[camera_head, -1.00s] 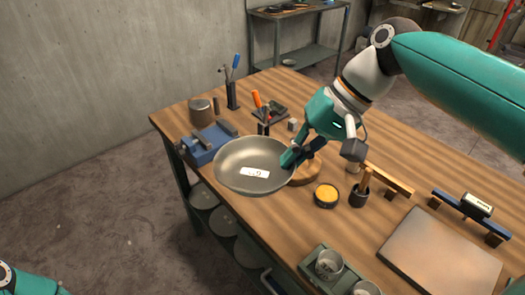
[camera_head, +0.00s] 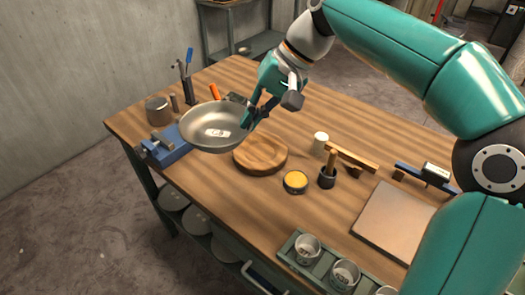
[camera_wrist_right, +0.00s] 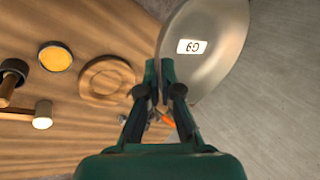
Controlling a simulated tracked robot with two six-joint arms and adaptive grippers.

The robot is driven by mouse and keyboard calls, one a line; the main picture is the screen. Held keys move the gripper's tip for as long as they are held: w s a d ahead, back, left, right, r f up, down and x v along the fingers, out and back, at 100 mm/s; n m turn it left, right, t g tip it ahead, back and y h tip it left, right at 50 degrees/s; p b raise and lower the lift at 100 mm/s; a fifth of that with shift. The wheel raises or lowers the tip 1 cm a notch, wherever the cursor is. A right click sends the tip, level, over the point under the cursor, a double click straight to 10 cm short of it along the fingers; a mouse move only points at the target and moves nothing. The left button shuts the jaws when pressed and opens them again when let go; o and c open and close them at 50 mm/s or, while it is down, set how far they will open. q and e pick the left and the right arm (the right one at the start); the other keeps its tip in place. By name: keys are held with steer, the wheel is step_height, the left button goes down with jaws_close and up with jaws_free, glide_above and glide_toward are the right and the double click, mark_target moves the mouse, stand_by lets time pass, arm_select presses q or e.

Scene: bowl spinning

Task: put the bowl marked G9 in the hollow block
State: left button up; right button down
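The shallow metal bowl (camera_head: 200,120) has a white label that reads G9 in the right wrist view (camera_wrist_right: 215,75). My right gripper (camera_head: 248,119) is shut on the bowl's right rim and holds it above the bench, over the blue vise. In the wrist view the fingertips (camera_wrist_right: 159,66) close on the rim. The round wooden hollow block (camera_head: 261,153) lies on the bench just right of and below the bowl in the head view. Its ringed hollow shows empty in the wrist view (camera_wrist_right: 107,80). My left gripper is not in view.
The blue vise (camera_head: 167,151) is at the bench's left edge. A yellow-filled tin (camera_head: 295,182), a dark cup with a wooden handle (camera_head: 327,178) and a mallet (camera_head: 351,157) stand right of the block. A flat slab (camera_head: 392,220) and a tray of cups (camera_head: 307,250) are nearer.

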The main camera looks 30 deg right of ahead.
steer(key=w+d+m+t, duration=0.1)
steer(key=w+d+m, duration=0.2)
steer(key=w+d, duration=0.5)
steer(key=m+t+h+b, duration=0.1)
steer(key=m+h+b, duration=0.1)
glide_above(281, 153)
step_height(281, 153, down, 9)
step_height(281, 153, down, 8)
steer(key=shift+w+f, duration=0.1)
steer(key=shift+f, duration=2.35)
steer(key=shift+f+b, duration=0.55)
steer(key=shift+b, duration=0.05)
steer(key=shift+f, duration=0.1)
